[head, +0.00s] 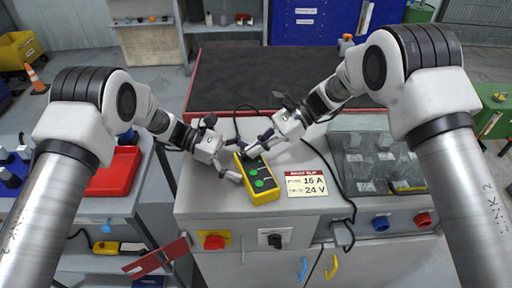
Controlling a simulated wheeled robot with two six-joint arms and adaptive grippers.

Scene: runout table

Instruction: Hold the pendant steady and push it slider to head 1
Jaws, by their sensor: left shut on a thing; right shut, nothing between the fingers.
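The pendant (262,186) is a yellow box with a dark face and green round buttons. It lies on the grey cabinet top in the middle of the head view. My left gripper (240,177) is shut on the pendant at its left side. My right gripper (250,150) is shut with nothing between its fingers, at the pendant's far end. The fingertips hide part of that end, and the slider and its head 1 mark are too small to make out.
A clear-lidded box (372,160) stands on the right. A red tray (114,172) is at left. The dark runout table (258,80) lies behind.

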